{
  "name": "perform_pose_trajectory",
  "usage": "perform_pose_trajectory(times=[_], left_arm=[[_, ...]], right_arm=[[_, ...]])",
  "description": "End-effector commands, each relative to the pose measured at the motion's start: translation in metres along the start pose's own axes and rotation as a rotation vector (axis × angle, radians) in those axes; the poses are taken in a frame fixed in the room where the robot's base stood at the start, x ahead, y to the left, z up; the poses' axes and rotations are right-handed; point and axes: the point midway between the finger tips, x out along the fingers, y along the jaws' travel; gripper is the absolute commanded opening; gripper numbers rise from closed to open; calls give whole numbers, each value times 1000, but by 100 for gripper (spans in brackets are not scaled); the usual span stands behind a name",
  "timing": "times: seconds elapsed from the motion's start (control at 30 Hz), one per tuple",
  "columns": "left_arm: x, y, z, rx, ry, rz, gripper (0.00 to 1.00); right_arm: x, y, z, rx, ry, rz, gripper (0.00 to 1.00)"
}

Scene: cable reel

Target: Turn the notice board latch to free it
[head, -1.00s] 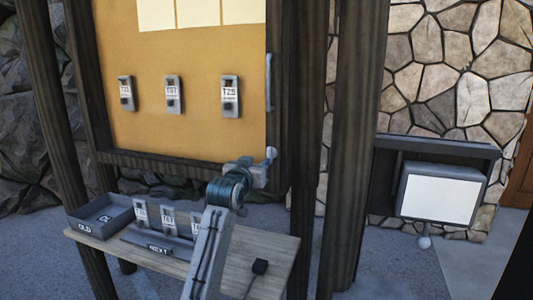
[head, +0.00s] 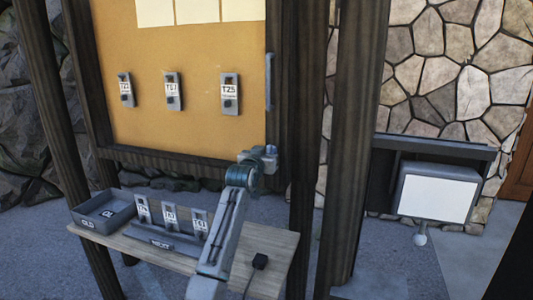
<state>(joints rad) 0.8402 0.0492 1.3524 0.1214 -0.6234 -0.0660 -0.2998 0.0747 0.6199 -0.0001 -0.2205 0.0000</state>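The notice board (head: 190,60) has a tan face in a dark wood frame. A small grey latch (head: 271,151) shows at its lower right corner, mostly hidden by my gripper. My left gripper (head: 259,158) is at this corner, right against or just in front of the latch; I cannot tell if it touches. Its fingers are small and overlap the latch, so I cannot see whether they are open or shut. My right gripper is not in view.
Several labelled tags hang on the board, such as one (head: 230,94) at right. Below, a wooden shelf (head: 275,240) holds a grey OLD tray (head: 88,222), a NEXT rack (head: 160,242) with tags and a small black object (head: 260,261). A white-fronted box (head: 437,197) hangs at right, beyond dark posts.

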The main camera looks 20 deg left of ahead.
Motion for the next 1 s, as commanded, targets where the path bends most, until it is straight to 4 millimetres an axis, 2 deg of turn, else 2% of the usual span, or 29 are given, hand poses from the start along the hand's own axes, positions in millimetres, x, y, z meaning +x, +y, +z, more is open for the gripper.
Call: perform_pose_trajectory(times=[0.03,0.13,0.57,1.0], left_arm=[[0,0,0,0,0,0,19],[0,0,0,0,0,0,0],[0,1,1,62,0,0,0],[0,6,2,412,1,0,0]], right_arm=[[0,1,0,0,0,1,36],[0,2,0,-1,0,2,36],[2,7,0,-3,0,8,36],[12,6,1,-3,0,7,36]])
